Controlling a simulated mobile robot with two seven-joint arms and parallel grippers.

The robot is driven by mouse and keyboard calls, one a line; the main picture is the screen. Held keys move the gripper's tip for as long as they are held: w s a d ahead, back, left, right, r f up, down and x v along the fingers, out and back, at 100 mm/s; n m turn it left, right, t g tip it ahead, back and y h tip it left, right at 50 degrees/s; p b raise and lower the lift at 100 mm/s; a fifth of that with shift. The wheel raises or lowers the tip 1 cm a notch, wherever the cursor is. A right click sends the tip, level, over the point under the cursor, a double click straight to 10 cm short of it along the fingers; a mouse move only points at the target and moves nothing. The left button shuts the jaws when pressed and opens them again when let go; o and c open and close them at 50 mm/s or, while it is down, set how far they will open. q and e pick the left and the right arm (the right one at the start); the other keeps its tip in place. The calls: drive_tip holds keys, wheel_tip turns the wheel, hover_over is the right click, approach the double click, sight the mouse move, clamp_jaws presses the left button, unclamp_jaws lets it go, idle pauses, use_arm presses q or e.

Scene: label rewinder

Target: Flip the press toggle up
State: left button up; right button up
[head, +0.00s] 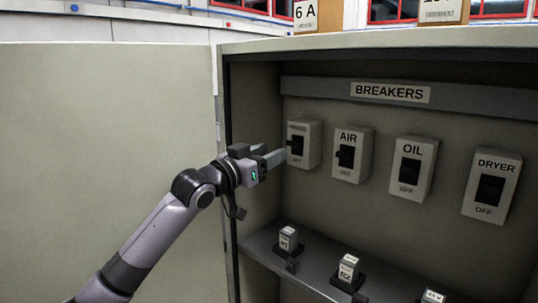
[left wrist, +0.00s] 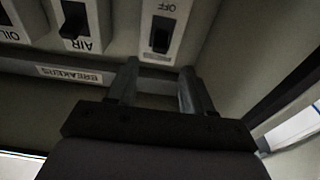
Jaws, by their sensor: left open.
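The leftmost breaker box (head: 313,131) in the cabinet has a black toggle (head: 297,146). The word above that toggle is too blurred to read; OFF shows below it. My left gripper (head: 277,157) is open at the left side of this box, its fingers close to the toggle. I cannot tell whether they touch. In the left wrist view, upside down, the black toggle (left wrist: 160,38) shows just beyond and between the two open fingertips (left wrist: 159,69), with the OFF label above it. Whether the toggle is tilted up or down is unclear. My right gripper is not in view.
The AIR (head: 365,155), OIL (head: 425,173) and DRYER (head: 510,188) breakers are in a row to the right, under the BREAKERS sign (head: 390,92). A shelf (head: 317,279) with small labelled blocks lies below. The open cabinet door (head: 120,135) stands left.

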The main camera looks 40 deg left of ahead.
use_arm(q)
drive_tip(key=shift+f, duration=0.1)
drive_tip(key=s+d+f+g, duration=0.2)
drive_tip(key=s+d+f, duration=0.1)
drive_tip(key=f, duration=0.5)
drive_tip(key=s+d+f+m+g, duration=0.1)
drive_tip(key=s+d+f+g, duration=0.25)
drive_tip(key=f, duration=0.45)
drive_tip(key=s+d+f+g, duration=0.2)
drive_tip(key=d+f, duration=0.2)
drive_tip(key=f, duration=0.5)
drive_tip(key=s+d+f+g, duration=0.2)
drive_tip(key=s+f+g, duration=0.15)
drive_tip(key=s, duration=0.45)
drive_tip(key=s+d+f+g+y, duration=0.1)
drive_tip(key=s+d+f+g, duration=0.1)
drive_tip(key=s+f, duration=0.5)
drive_tip(key=s+d+f+g, duration=0.2)
drive_tip(key=s+d+f, duration=0.1)
drive_tip(key=s, duration=0.7)
drive_tip(key=w+d+f+t+h, duration=0.1)
drive_tip(key=w+d+f+t, duration=0.1)
drive_tip(key=w+f+t, duration=0.4)
drive_tip(key=shift+w+f+m+h, duration=0.2)
drive_tip(key=shift+f+m+h, duration=0.15)
drive_tip(key=shift+f, duration=0.8)
drive_tip(key=shift+d, duration=0.1)
